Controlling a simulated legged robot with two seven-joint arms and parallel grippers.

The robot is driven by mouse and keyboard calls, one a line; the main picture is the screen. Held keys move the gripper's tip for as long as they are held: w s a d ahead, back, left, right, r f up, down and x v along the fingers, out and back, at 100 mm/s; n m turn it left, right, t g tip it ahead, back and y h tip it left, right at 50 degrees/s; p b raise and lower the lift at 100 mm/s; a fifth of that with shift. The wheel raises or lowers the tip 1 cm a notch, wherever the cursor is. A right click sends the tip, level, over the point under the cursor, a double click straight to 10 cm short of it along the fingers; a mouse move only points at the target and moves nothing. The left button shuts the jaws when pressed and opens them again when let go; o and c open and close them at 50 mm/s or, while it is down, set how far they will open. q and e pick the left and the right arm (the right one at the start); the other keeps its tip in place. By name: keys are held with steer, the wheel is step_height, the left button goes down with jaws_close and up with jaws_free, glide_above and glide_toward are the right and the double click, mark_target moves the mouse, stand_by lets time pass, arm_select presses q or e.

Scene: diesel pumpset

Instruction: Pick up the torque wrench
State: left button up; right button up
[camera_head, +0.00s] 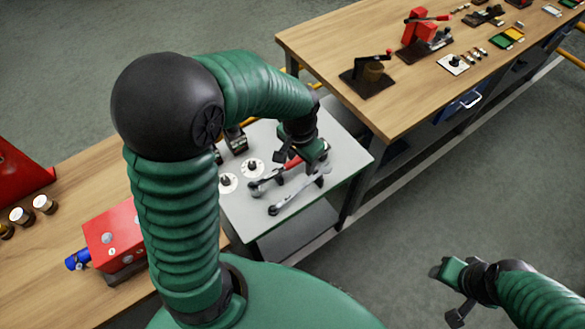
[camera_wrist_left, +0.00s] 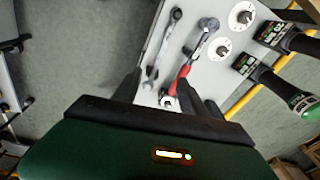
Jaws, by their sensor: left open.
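The torque wrench, with a silver ratchet head and red grip, lies on the small grey-topped table; I take it to be the red-handled tool (camera_head: 262,187). In the left wrist view its shaft (camera_wrist_left: 198,47) runs from the round head at top to the red grip between my fingers. My left gripper (camera_head: 297,163) is open above the grip end; in the wrist view its dark fingers (camera_wrist_left: 172,96) stand either side of it. I cannot tell whether they touch it. The grip's far end is partly hidden. My right gripper (camera_head: 447,293) is open and empty over the floor.
A silver combination wrench (camera_head: 297,196) lies close beside it. Two white discs with black knobs (camera_head: 228,182) and black upright tools (camera_wrist_left: 262,80) stand nearby on the grey table (camera_head: 343,160). Wooden benches flank it: one upper right (camera_head: 330,55), one left (camera_head: 60,200).

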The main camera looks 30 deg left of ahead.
arm_select(q)
steer(key=m+g+b, duration=0.2)
steer(key=b, duration=0.1)
glide_toward(289, 163)
steer(key=f, duration=0.3)
steer(key=shift+s+d+t+p, duration=0.1)
steer(key=shift+s+t+p, duration=0.2)
steer(key=shift+p, duration=0.1)
steer(key=f, duration=0.7)
steer(key=shift+a+f+p, duration=0.15)
steer(key=shift+a+p, duration=0.15)
steer(key=shift+p, duration=0.1)
steer(key=shift+f, duration=0.1)
steer(key=shift+d, duration=0.15)
steer(key=shift+c, duration=0.4)
arm_select(e)
steer(key=shift+a+f, duration=0.2)
steer(key=shift+f, duration=0.25)
steer(key=shift+a+f, duration=0.2)
steer(key=shift+f, duration=0.25)
arm_select(q)
steer(key=shift+c, duration=1.1)
jaws_close()
arm_select(e)
steer(key=shift+s, duration=0.1)
